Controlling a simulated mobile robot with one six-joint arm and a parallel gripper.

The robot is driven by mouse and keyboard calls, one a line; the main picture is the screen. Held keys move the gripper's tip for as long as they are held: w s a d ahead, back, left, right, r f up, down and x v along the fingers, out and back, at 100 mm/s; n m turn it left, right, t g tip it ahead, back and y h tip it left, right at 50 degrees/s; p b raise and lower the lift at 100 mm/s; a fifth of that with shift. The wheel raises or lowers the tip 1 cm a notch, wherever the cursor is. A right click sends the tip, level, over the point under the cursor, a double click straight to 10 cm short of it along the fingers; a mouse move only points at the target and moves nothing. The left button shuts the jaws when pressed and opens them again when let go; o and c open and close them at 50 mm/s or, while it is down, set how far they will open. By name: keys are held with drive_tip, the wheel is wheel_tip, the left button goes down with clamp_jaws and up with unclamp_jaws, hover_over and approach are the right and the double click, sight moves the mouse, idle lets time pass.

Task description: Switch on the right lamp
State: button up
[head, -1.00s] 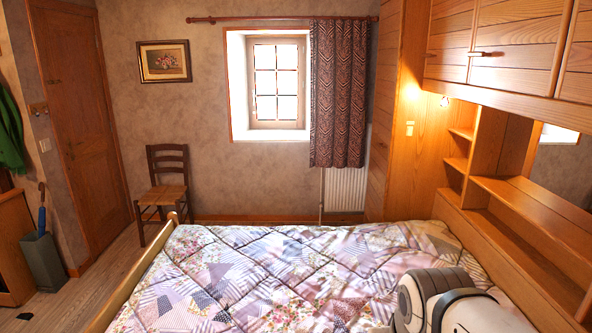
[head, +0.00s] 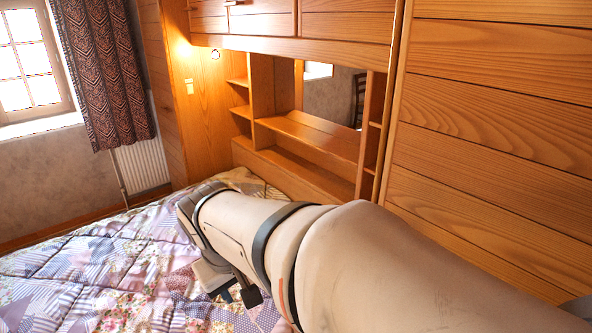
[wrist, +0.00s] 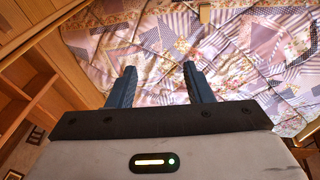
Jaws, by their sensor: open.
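One small lit lamp (head: 214,54) shows in the head view, on the wood panel under the overhead cabinets at the far end of the bed. A pale switch plate (head: 189,87) is on the same panel, below and left of it. A second lamp is not visible. I cannot tell whether this one is the right lamp. My gripper (wrist: 163,80) is open and empty above the quilt in the wrist view, with both dark fingers apart. In the head view it hangs low over the bed, well away from the lamp and switch.
The quilted bed (head: 90,265) fills the lower left. A shelf unit (head: 310,138) with a mirror stands along its right side, under overhead cabinets (head: 290,22). A tall wood panel (head: 490,130) rises close on the right. My arm hides part of the lower shelves and bed.

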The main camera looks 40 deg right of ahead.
drive_tip(key=w+d+g+h+b, duration=0.1)
drive_tip(key=w+d+h, duration=0.1)
drive_tip(key=d, duration=0.5)
drive_tip(key=w+d+m+g+h+b, duration=0.1)
drive_tip(key=w+d+h, duration=0.2)
drive_tip(key=d, duration=0.5)
drive_tip(key=w+d+m+g+h+b, duration=0.1)
drive_tip(key=w+d+g+h, duration=0.1)
drive_tip(key=d, duration=0.5)
drive_tip(key=shift+w+d, duration=0.2)
drive_tip(key=shift+w, duration=0.3)
drive_tip(key=c, duration=0.9)
drive_tip(key=w+d+h+b, duration=0.1)
drive_tip(key=w+d+h, duration=0.1)
drive_tip(key=d, duration=0.4)
drive_tip(key=w+d+m+g+h+b, duration=0.1)
drive_tip(key=d+h, duration=0.2)
drive_tip(key=d, duration=0.4)
drive_tip(key=w+d+g+h+b, duration=0.1)
drive_tip(key=w+d+h, duration=0.1)
drive_tip(key=d, duration=0.5)
drive_tip(key=shift+w+d+f, duration=0.1)
drive_tip(key=shift+w, duration=0.2)
clamp_jaws()
